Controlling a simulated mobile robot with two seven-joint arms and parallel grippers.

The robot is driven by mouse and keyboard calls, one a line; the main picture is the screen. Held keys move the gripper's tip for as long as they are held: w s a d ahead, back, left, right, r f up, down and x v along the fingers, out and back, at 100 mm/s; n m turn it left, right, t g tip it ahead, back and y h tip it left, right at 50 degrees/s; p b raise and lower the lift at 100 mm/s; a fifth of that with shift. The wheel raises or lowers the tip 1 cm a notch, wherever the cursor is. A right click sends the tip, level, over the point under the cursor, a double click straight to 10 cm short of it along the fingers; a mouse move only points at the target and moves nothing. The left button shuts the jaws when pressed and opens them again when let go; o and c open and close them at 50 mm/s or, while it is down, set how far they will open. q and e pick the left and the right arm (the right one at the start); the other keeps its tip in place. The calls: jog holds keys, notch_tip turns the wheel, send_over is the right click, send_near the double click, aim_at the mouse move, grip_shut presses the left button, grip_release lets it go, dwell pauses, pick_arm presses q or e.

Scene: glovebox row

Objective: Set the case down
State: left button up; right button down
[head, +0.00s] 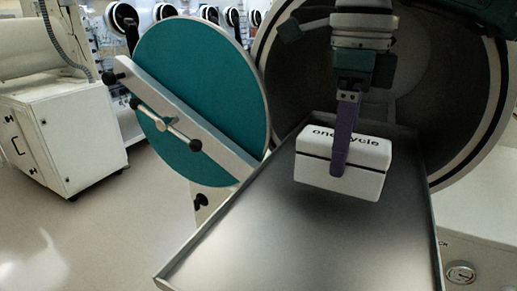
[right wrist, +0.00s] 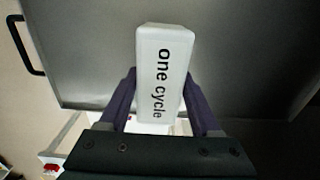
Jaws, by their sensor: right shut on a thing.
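The case is a white box (head: 315,172) with a dark seam and "one cycle" lettering on its lid. In the head view it is over the grey metal tray (head: 290,240) in front of the round chamber opening. My right gripper (head: 340,165) comes down from above and is shut on the case, one purple finger across its near side. In the right wrist view the case (right wrist: 160,70) sits between both purple fingers, lettering facing the camera. A dark shadow lies below it on the tray; I cannot tell if its underside touches. My left gripper is not in view.
A round teal door (head: 205,85) with a diagonal bar and handle stands open left of the tray. The tray has raised rims and is bare in its near part. A white cabinet (head: 60,130) stands at the left, with open floor between.

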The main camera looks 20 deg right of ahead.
jog(key=shift+f, duration=1.7)
jog(key=shift+f, duration=0.2)
jog(key=shift+c, duration=0.4)
grip_release()
jog(key=shift+r, duration=0.1)
notch_tip(320, 180, up, 12)
jog(key=shift+r, duration=0.15)
